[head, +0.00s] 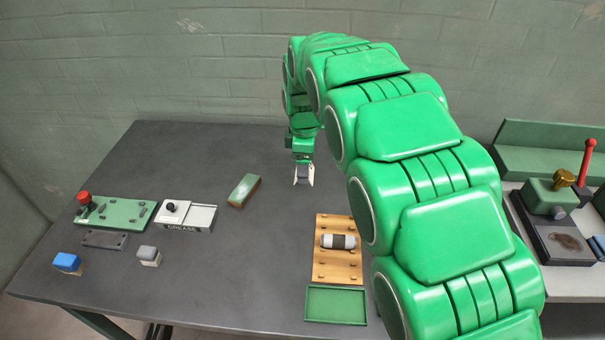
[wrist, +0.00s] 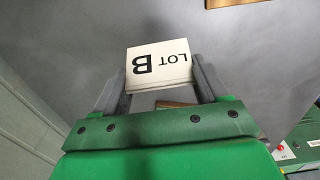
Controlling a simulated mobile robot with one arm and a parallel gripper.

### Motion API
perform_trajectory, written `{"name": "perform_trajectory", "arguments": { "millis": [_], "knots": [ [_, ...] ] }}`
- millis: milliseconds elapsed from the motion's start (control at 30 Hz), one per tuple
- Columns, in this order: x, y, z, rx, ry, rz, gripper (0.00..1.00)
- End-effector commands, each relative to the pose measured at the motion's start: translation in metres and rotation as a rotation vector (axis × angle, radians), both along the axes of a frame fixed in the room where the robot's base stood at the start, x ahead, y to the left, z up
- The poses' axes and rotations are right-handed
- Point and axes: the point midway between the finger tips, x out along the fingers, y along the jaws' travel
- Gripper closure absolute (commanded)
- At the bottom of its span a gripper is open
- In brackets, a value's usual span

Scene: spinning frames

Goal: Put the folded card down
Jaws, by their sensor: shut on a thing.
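My gripper (head: 303,178) hangs from my green arm above the dark table (head: 205,275), toward its back middle in the head view. In the wrist view my gripper (wrist: 160,85) has its two grey fingers shut on the folded card (wrist: 159,66). The card is white with "LOT B" in black, which reads upside down in that view. In the head view the card is small and light between the fingertips, and its exact gap to the table is hard to tell.
A green-topped block (head: 243,190) lies left of my gripper. A wooden board (head: 338,268) with a banded roll and a green tray (head: 335,305) lie in front. A grease box (head: 187,215) and a green panel (head: 115,211) are at left. The table's middle is clear.

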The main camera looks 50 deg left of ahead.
Motion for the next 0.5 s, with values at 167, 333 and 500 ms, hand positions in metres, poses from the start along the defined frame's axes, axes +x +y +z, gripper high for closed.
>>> {"name": "perform_trajectory", "arguments": {
  "millis": [167, 333, 500],
  "knots": [
    [0.006, 0.012, -0.019, -0.004, 0.002, 0.000, 0.55],
    [0.010, 0.018, -0.025, 0.000, 0.000, 0.000, 0.55],
    [0.011, 0.021, -0.028, 0.000, 0.000, 0.000, 0.55]
  ]
}}
